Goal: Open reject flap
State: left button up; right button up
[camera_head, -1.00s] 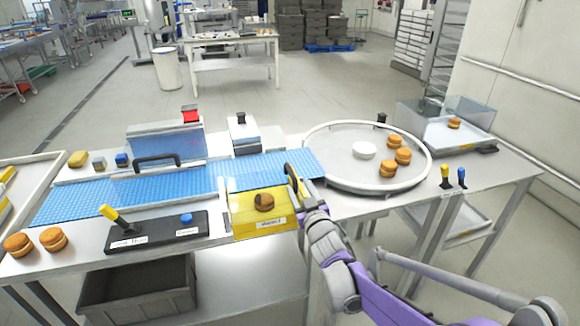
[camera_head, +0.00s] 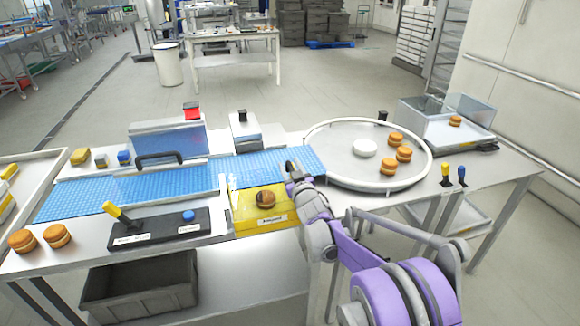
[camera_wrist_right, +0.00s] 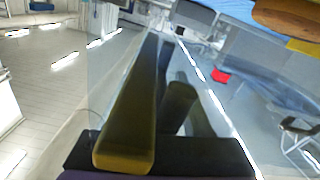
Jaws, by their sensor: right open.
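A yellow reject tray (camera_head: 250,220) with a white label is set at the front edge of the blue conveyor. A browned filled round (camera_head: 266,199) lies in it. A clear pane, seemingly the flap, shows faintly above the tray's back. My right gripper (camera_head: 291,168) is open at the tray's right back corner, by the belt. In the right wrist view my fingers (camera_wrist_right: 165,95) lie close to a see-through pane; whether they touch it I cannot tell. A large round (camera_wrist_right: 290,18) shows at that view's top right. My left gripper is not in view.
A control panel (camera_head: 157,231) with a yellow lever and blue button lies left of the tray. A grey bin (camera_head: 140,286) sits below.

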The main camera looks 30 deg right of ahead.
grip_shut()
dwell(1.4)
